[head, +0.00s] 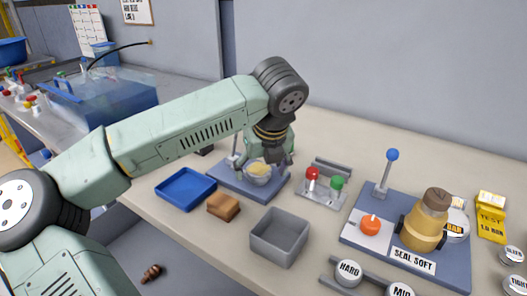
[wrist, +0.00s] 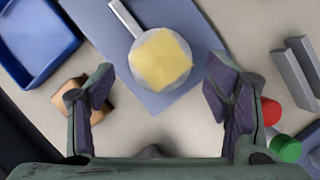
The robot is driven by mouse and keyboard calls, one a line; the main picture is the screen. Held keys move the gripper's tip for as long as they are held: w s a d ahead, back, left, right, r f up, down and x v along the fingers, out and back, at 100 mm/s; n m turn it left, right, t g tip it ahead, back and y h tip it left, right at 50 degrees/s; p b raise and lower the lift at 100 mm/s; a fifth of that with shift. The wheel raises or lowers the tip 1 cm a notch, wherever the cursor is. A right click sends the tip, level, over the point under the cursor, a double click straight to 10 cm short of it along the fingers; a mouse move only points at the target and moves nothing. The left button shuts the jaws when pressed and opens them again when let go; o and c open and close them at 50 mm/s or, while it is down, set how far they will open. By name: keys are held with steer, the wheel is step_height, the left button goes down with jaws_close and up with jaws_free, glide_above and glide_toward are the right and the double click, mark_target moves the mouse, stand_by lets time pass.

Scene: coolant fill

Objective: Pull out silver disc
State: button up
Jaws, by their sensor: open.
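My gripper (wrist: 162,82) is open and empty, its two fingers wide apart in the wrist view. In the head view my gripper (head: 268,158) hangs over the blue-grey plate (head: 226,181) at the table's middle. A round silver-grey piece (wrist: 135,66) sits on that plate, with a yellow square sheet (wrist: 162,60) over most of its top. A pale bar (wrist: 122,16) runs up from it. In the head view the piece (head: 257,180) looks like a shallow cup. I cannot tell whether this is the silver disc or whether a disc lies under the sheet.
A blue tray (head: 186,186), brown block (head: 223,207) and grey bin (head: 279,238) stand nearby. Red (head: 312,178) and green (head: 337,184) knobs stand right. Further right is the SEAL SOFT station (head: 414,262) with a blue-topped lever.

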mark_target(257, 167)
steer(key=shift+x, duration=0.9)
steer(key=c, duration=1.2)
steer(key=o, duration=0.6)
steer(key=c, duration=0.4)
steer(key=shift+r, duration=0.5)
steer(key=shift+r+p, duration=0.7)
steer(key=shift+r, duration=1.35)
